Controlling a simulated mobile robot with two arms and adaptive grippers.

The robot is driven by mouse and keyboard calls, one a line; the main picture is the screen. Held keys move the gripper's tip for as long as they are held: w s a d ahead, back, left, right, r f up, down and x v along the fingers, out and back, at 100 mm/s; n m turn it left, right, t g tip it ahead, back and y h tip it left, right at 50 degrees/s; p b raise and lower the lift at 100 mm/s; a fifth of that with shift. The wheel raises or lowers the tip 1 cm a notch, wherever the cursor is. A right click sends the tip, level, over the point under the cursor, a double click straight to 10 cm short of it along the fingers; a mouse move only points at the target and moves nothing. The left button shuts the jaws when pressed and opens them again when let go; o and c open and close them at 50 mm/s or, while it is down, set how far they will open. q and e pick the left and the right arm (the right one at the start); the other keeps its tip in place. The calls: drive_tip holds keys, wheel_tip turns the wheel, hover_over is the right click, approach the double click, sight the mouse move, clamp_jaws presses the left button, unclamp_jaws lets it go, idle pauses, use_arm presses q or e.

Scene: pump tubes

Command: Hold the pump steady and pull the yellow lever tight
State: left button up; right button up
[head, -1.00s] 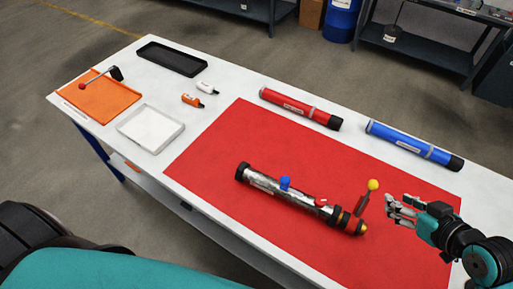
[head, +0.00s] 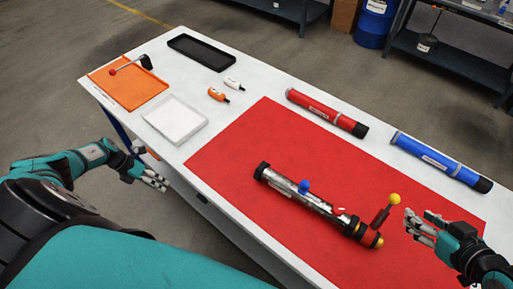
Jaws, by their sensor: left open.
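The pump (head: 320,205) is a silver tube with black, orange and red end parts, lying at an angle on the red mat (head: 255,150). A blue knob (head: 304,187) sits on its middle. The yellow lever (head: 394,200) is a dark stalk with a yellow ball, standing up near the pump's right end. My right gripper (head: 416,227) is just right of the lever, fingers spread and empty, apart from it. My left gripper (head: 157,182) is off the table's front edge at the left, open and empty, far from the pump.
A red tube (head: 325,112) and a blue tube (head: 440,160) lie along the table's back edge. The mat's left part is clear.

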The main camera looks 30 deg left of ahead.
use_arm(q)
drive_tip(key=w+d+r+m+h, duration=0.2)
drive_tip(key=w+d+r+m, duration=0.25)
drive_tip(key=w+r, duration=0.5)
drive_tip(key=w+d+r+m+h, duration=0.1)
drive_tip(key=w+d+r+m, duration=0.35)
drive_tip(key=r, duration=0.75)
drive_tip(key=m+g+h, duration=0.3)
drive_tip(key=m+h, duration=0.2)
drive_tip(key=m, duration=0.4)
approach(306, 184)
drive_tip(key=x, duration=0.7)
drive_tip(key=f+x, duration=0.1)
drive_tip(key=x, duration=0.2)
drive_tip(key=shift+w+a+f, duration=0.1)
drive_tip(key=shift+w+f, duration=0.1)
clamp_jaws()
